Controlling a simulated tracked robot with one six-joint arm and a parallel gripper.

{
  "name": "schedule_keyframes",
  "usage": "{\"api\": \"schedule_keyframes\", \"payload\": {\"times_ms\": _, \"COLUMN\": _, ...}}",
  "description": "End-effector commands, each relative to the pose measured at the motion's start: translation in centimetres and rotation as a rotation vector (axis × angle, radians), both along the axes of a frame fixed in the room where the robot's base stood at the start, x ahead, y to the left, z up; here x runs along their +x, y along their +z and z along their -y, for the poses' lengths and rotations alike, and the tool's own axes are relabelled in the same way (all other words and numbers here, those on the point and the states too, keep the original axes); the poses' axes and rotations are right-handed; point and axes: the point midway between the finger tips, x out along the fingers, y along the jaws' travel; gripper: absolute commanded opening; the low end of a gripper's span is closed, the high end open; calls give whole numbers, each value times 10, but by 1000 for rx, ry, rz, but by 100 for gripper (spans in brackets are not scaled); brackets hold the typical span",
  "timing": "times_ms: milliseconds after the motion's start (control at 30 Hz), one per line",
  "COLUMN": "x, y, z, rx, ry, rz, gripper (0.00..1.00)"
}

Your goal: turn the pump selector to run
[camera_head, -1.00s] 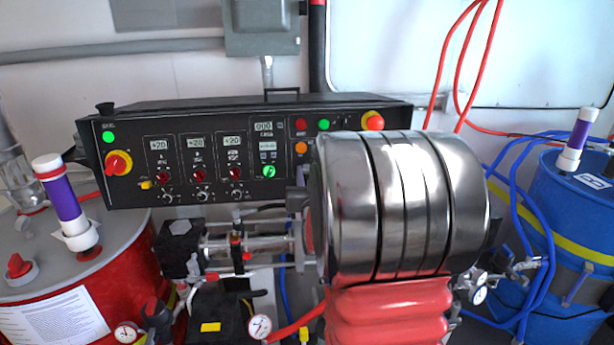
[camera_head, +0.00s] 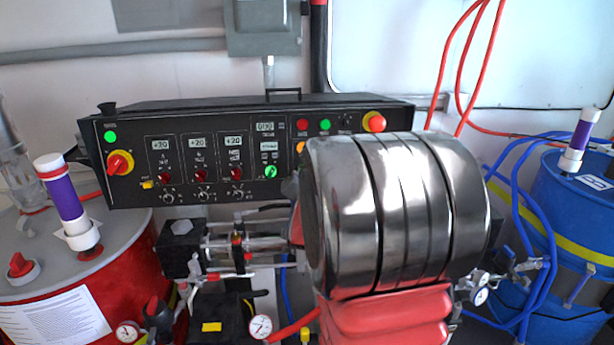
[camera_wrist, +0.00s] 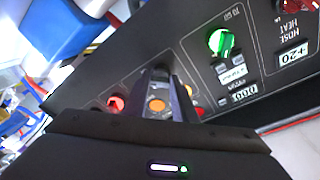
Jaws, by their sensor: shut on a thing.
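In the wrist view the panel appears upside down. My gripper (camera_wrist: 163,82) reaches to the panel face with its two fingers close together. The fingers are shut on a small dark knob (camera_wrist: 160,71), which I take to be the pump selector. It sits beside the orange lamp (camera_wrist: 157,105), which shows between the fingers. The knob's pointer and its labels are covered, so its setting cannot be read. In the head view my arm hides the gripper and this part of the black control panel (camera_head: 220,130).
A lit green knob (camera_head: 270,171) lies left of my arm. A red-yellow rotary switch (camera_head: 119,163) is at the panel's left and a red stop button (camera_head: 374,122) at its right. A red drum (camera_head: 60,300) stands left, a blue drum (camera_head: 570,215) right. Hoses hang nearby.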

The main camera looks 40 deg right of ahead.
Motion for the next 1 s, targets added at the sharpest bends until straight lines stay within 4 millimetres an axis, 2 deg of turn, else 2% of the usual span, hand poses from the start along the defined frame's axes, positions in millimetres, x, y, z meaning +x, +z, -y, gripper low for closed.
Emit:
{"api": "schedule_keyframes", "payload": {"times_ms": 533, "x": 2, "y": 1, "z": -1, "rx": 29, "ry": -3, "rz": 22, "gripper": 2}}
{"api": "schedule_keyframes", "payload": {"times_ms": 567, "x": 2, "y": 1, "z": -1, "rx": 29, "ry": -3, "rz": 22, "gripper": 26}}
{"api": "schedule_keyframes", "payload": {"times_ms": 800, "x": 1, "y": 0, "z": 0, "rx": 30, "ry": -5, "rz": 21, "gripper": 43}}
{"api": "schedule_keyframes", "payload": {"times_ms": 1000, "x": 0, "y": 0, "z": 0, "rx": 29, "ry": -6, "rz": 21, "gripper": 43}}
